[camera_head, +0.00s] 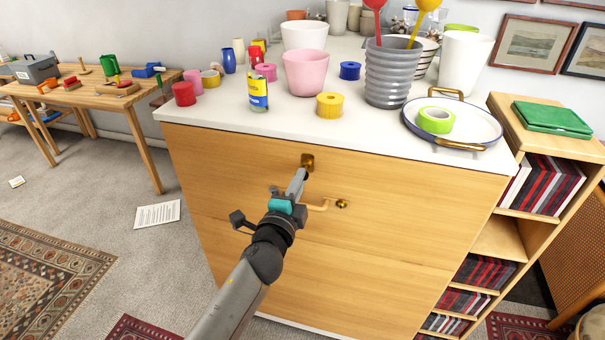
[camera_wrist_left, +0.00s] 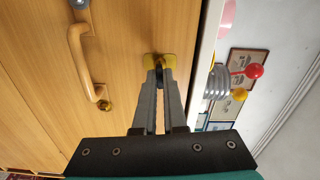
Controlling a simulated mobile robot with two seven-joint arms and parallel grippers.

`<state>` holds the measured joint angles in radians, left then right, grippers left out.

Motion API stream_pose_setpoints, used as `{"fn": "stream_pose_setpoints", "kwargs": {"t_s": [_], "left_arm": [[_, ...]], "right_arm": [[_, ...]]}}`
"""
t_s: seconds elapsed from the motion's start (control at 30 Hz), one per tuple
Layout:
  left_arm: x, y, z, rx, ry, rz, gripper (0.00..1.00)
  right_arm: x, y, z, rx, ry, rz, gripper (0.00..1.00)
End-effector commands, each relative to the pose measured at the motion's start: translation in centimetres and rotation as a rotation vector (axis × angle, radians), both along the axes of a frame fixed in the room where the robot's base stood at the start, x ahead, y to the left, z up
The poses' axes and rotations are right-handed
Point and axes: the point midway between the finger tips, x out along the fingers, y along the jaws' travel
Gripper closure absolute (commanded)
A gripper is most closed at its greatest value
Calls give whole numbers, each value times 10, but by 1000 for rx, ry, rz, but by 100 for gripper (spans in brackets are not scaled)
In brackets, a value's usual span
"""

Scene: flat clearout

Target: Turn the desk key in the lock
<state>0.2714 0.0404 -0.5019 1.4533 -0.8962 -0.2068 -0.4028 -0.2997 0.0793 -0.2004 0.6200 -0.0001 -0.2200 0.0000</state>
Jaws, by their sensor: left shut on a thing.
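The wooden desk front (camera_head: 400,210) has a brass lock plate (camera_head: 307,159) near its top edge. My left gripper (camera_head: 303,174) reaches up to this plate from below. In the left wrist view, the gripper (camera_wrist_left: 160,82) has its fingertips right at the brass lock plate (camera_wrist_left: 172,61). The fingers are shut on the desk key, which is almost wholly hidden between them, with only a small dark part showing. I cannot tell the key's angle in the lock. My right gripper is not in view.
A drawer handle (camera_wrist_left: 80,55) sits below the lock, close to my left gripper. The white top (camera_head: 215,112) above carries cups, tape rolls, a can (camera_head: 258,92) and a tray (camera_head: 470,120). A bookshelf (camera_head: 500,238) stands at right.

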Motion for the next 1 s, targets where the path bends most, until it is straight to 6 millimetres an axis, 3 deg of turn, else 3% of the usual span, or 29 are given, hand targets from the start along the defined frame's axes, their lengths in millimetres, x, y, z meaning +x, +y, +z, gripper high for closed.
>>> {"fn": "stream_pose_setpoints", "kwargs": {"t_s": [0.4, 0.43, 0.73, 1.0], "left_arm": [[1, 0, 1, 112, -37, 1, 100], [1, 0, 1, 127, -43, 1, 90], [0, 0, 1, 119, -40, 1, 57], [-1, 0, 0, 117, -38, 1, 56]], "right_arm": [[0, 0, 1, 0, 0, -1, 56], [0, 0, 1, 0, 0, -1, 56], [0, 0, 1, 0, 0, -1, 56], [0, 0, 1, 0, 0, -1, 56]]}}
